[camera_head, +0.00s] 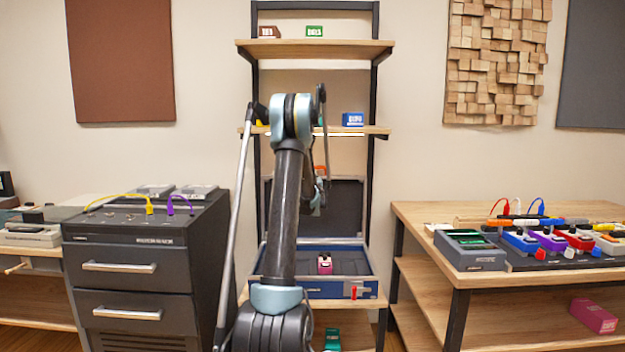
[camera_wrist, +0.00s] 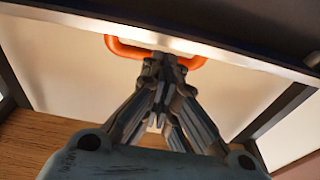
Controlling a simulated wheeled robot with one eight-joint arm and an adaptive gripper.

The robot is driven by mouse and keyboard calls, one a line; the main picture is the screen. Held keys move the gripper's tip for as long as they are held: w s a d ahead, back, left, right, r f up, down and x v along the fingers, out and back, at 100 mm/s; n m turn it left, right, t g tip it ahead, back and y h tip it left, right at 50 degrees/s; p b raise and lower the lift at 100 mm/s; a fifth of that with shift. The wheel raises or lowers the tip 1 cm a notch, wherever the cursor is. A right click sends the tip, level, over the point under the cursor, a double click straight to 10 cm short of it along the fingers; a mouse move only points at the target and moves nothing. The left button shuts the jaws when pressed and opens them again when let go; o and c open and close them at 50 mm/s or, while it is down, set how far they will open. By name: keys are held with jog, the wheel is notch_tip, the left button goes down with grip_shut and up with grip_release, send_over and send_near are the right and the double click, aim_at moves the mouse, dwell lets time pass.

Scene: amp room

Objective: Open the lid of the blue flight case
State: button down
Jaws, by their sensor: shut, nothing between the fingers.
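The blue flight case (camera_head: 372,262) sits on a lower board of the rack behind my arm. Its dark-lined lid (camera_head: 345,205) stands raised, about upright, at the back of the case. An orange handle shows at the lid's top edge; it also shows in the wrist view (camera_wrist: 125,47). My gripper (camera_wrist: 165,62) is shut, its fingertips at the middle of the handle with nothing held between them. I cannot tell whether they touch it. In the head view, my arm hides part of the case and lid. A pink pedal (camera_head: 324,264) is inside the case.
Rack boards (camera_head: 310,50) hold small boxes above the case. A dark drawer cabinet (camera_head: 150,265) stands left. A wooden table (camera_head: 415,220) with several pedals and cables stands right. A green object (camera_head: 332,339) lies below the case.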

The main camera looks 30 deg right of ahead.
jog(key=s+a+r, duration=0.1)
jog(key=s+a, duration=0.4)
jog(key=s, duration=0.6)
jog(key=shift+a+r, duration=0.15)
jog(key=shift+r, duration=0.1)
jog(key=shift+a, duration=0.1)
jog(key=s+a+f+g+y, duration=0.2)
jog(key=s+a+f+g, duration=0.15)
jog(key=s+a, duration=0.65)
jog(key=s+a+f+g+y, duration=0.15)
jog(key=s+a+g, duration=0.25)
jog(key=s+a, duration=0.55)
jog(key=s+a+f+n+g+y, duration=0.1)
jog(key=s+a+f+n+g, duration=0.1)
jog(key=s+a+f, duration=0.3)
jog(key=s+a+f+n+g+y, duration=0.1)
jog(key=s+a+f, duration=0.5)
jog(key=s, duration=0.8)
jog(key=s+a+f+n+g+y, duration=0.2)
jog(key=s+a+f+g, duration=0.3)
jog(key=s+a, duration=0.4)
jog(key=shift+s+a+f+n+y, duration=0.2)
jog(key=shift+s+a+n+y, duration=0.15)
jog(key=shift+a+y, duration=0.5)
